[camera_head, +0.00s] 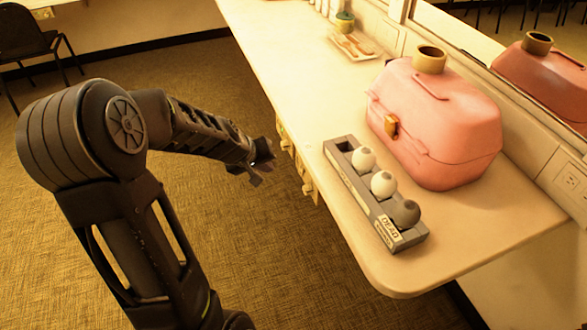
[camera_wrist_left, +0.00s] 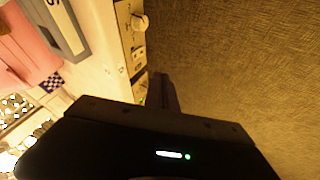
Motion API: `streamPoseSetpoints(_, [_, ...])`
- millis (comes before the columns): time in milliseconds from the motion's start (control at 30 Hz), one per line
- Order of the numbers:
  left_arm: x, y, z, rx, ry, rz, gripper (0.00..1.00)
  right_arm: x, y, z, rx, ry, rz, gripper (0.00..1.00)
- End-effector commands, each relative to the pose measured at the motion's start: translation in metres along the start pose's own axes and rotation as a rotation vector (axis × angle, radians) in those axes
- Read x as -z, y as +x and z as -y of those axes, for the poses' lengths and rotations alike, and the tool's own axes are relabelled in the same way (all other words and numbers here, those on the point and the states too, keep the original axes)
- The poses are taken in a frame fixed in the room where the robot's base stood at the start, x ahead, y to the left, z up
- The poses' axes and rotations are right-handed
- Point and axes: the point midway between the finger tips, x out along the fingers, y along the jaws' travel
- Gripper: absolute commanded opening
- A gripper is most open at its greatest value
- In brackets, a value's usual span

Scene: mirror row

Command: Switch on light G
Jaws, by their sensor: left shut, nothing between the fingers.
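My left gripper (camera_head: 262,158) is shut and empty, off the counter's front edge, close to the small yellowish switch panels there. In the left wrist view its dark fingers (camera_wrist_left: 160,92) point toward a light panel strip. That strip carries a pale knob or switch (camera_wrist_left: 138,22) and small marks too small to read. In the head view one panel (camera_head: 306,180) sits on the front edge just right of the gripper, and another (camera_head: 284,138) just beyond it. I cannot tell which switch is for light G. Light G itself cannot be identified. My right gripper is out of view.
The counter (camera_head: 300,60) holds a pink case (camera_head: 440,120) with a roll on top. In front is a grey tray (camera_head: 345,165) with rounded bulbs and a label seemingly reading "DEAD". A mirror (camera_head: 470,35) stands behind. Bright lights (camera_wrist_left: 12,108) show in the wrist view. Floor beside the counter is clear.

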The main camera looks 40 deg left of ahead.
Motion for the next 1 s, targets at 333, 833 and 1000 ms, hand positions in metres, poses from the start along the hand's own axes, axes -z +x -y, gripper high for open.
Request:
streamPoseSetpoints(333, [-0.002,0.026,0.001,0.0,0.001,0.003,0.0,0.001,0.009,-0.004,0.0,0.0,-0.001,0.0])
streamPoseSetpoints(833, [-0.001,0.107,-0.018,-0.003,0.005,0.004,0.0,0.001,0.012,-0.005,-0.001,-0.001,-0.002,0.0])
streamPoseSetpoints(1000, [-0.002,0.118,-0.031,-0.001,0.001,0.002,0.0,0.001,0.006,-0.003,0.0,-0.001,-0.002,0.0])
